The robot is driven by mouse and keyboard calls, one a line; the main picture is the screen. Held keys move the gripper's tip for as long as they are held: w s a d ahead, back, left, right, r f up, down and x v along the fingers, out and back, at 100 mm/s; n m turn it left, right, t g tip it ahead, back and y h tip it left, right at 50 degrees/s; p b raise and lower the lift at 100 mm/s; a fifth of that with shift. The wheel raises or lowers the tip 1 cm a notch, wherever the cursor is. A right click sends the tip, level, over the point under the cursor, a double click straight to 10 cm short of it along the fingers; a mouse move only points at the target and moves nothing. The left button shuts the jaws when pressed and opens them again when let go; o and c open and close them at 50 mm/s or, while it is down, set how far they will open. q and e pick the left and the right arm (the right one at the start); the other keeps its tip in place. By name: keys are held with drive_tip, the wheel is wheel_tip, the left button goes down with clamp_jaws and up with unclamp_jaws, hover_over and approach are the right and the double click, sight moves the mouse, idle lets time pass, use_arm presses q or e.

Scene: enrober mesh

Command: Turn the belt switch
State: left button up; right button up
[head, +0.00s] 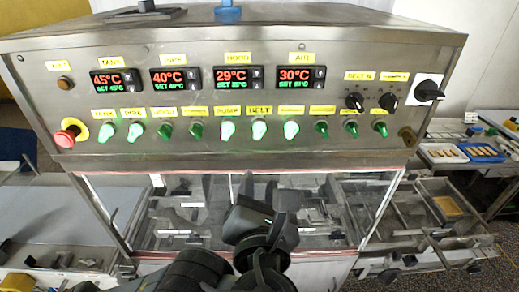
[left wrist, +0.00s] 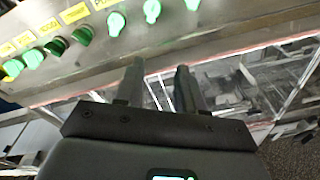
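The belt switch (head: 260,130) is a lit green knob under the yellow BELT label (head: 260,111) in the lower row of the control panel. It also shows at the top edge of the left wrist view (left wrist: 152,10). My left gripper (head: 260,186) is below the panel, in front of the clear window, apart from the switch. In the left wrist view its two fingers (left wrist: 159,75) stand apart with nothing between them. My right gripper is not in view.
Other green switches flank the belt switch closely, including the pump switch (head: 228,130). A red emergency button (head: 66,138) is at the panel's left, and black knobs (head: 354,101) are at its right. Trays of pieces (head: 441,153) lie at the far right.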

sight(260, 135)
use_arm(q)
drive_tip(key=shift+t, duration=0.6)
drive_tip(key=w+r, duration=0.1)
drive_tip(key=w, duration=0.2)
drive_tip(key=w+r, duration=0.1)
drive_tip(key=w, duration=0.3)
drive_tip(key=w+r, duration=0.1)
drive_tip(key=w, duration=0.2)
drive_tip(key=shift+w+r, duration=0.2)
drive_tip(key=shift+r, duration=0.05)
